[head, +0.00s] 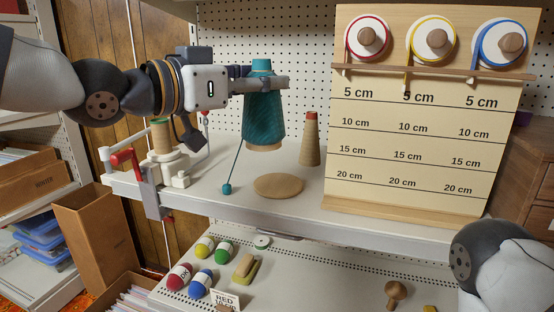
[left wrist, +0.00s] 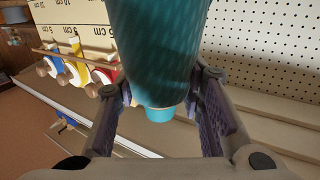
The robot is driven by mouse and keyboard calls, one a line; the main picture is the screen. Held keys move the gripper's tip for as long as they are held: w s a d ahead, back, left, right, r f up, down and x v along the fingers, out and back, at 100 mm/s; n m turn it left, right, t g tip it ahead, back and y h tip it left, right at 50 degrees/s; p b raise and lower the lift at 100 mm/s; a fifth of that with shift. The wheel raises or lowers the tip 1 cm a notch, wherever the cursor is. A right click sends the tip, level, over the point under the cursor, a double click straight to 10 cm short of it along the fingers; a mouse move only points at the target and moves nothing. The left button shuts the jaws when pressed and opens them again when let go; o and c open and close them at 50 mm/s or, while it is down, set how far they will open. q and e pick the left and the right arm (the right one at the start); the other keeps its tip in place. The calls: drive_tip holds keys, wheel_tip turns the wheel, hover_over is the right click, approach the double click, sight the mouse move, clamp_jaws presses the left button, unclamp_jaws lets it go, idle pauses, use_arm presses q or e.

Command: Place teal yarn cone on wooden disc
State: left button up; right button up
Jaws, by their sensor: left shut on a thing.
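The teal yarn cone (head: 263,118) is held upright in the air above the shelf, near its narrow top. My left gripper (head: 262,82) is shut on it. In the left wrist view the teal yarn cone (left wrist: 160,50) fills the space between the fingers (left wrist: 163,112). The wooden disc (head: 278,186) lies flat and bare on the white shelf, below and slightly right of the cone. A teal thread runs down from the cone to a small teal piece (head: 227,188) on the shelf. My right gripper is not in view; only part of my right arm shows at the lower right.
A small wooden cone with a red top (head: 311,140) stands behind and right of the disc. A measuring board (head: 420,130) with ribbon rolls stands at the right. A winder with a red handle (head: 125,160) is at the shelf's left. Yarn balls (head: 200,284) lie on the lower shelf.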

use_arm(q)
drive_tip(key=w+d+f+b, duration=0.1)
drive_tip(key=w+d+f, duration=0.1)
drive_tip(key=w+f, duration=0.8)
wheel_tip(320, 180, down, 2)
drive_tip(key=shift+d+f+b, duration=0.1)
drive_tip(key=shift+d+b, duration=0.15)
drive_tip(key=shift+b, duration=0.1)
drive_tip(key=o, duration=1.2)
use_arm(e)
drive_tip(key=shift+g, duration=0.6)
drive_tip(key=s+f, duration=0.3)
use_arm(q)
drive_tip(key=p+v, duration=0.1)
drive_tip(key=v, duration=1.1)
drive_tip(key=shift+p, duration=0.3)
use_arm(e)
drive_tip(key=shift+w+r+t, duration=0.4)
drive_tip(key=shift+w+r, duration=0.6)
